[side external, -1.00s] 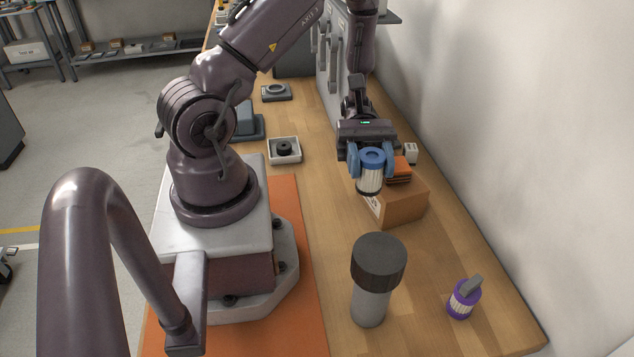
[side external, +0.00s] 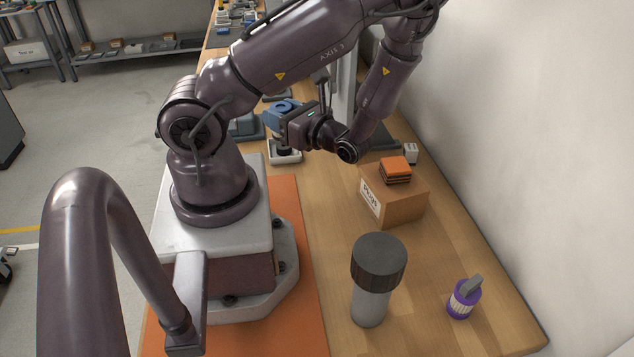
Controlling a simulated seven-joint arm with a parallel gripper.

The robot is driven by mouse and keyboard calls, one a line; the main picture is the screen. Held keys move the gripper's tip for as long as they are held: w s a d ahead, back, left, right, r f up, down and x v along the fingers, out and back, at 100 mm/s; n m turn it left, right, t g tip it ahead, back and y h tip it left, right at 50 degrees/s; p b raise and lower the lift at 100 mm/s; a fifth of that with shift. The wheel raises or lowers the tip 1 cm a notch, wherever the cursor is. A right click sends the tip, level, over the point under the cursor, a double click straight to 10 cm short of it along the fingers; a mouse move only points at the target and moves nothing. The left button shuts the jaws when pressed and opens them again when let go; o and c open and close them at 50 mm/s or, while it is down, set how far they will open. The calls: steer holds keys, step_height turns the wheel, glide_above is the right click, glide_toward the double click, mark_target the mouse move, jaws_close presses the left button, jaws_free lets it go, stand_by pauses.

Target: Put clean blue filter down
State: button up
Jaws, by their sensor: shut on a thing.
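My gripper (side external: 280,117) reaches left over the bench with its blue fingers shut on the blue filter (side external: 285,104). The filter's blue top end shows between the fingers; most of its pale pleated body is hidden behind the fingers and hand. The filter is over or just behind the small white square tray (side external: 291,158). A dark round piece shows in the tray, partly covered by the gripper. I cannot tell whether the filter touches the tray or the dark piece.
A cardboard box (side external: 406,207) with orange pads (side external: 396,168) on top stands to the right. A grey cylinder with a dark cap (side external: 378,262) and a purple-ended filter (side external: 463,299) stand in front. A small white block (side external: 411,153) sits near the wall. The bench between tray and box is clear.

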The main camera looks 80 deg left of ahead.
steer(key=w+f+m+t+y, duration=0.1)
steer(key=w+f+m+t, duration=0.1)
steer(key=f+t, duration=0.1)
steer(key=w+f+m+t+y, duration=0.2)
steer(key=f+m+t, duration=0.1)
steer(key=t, duration=0.2)
steer(key=w+f+m+t+y, duration=0.1)
steer(key=w+f+m+t, duration=0.2)
steer(key=shift+f+t, duration=0.3)
steer(key=shift+t, duration=0.1)
steer(key=shift+d+f, duration=0.1)
steer(key=shift+f, duration=1.8)
steer(key=shift+f, duration=0.1)
steer(key=o, duration=1)
